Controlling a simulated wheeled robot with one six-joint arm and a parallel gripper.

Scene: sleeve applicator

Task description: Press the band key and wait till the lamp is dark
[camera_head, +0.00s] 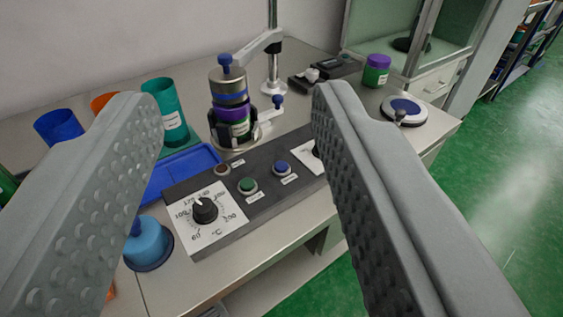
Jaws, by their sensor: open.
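A dark control panel (232,208) lies along the front of the bench. It bears a green key (248,186), a blue key (281,168) and a small dark red-brown lamp (222,170) that looks unlit. The labels beside the keys are too small to read, so I cannot tell which one is the band key. My gripper (236,98) is open and empty, its two grey fingers wide apart in front of the panel. The right finger hides part of the panel's right end. Behind the panel, a purple-lidded jar (235,122) stands in a dark holder under a metal head.
A temperature dial (204,208) sits at the panel's left end. Left of the panel are a blue tray (180,172), a teal cup (166,112) and a blue-topped pot (150,243). Another purple-lidded jar (376,70) and a round plate (404,110) stand at the right.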

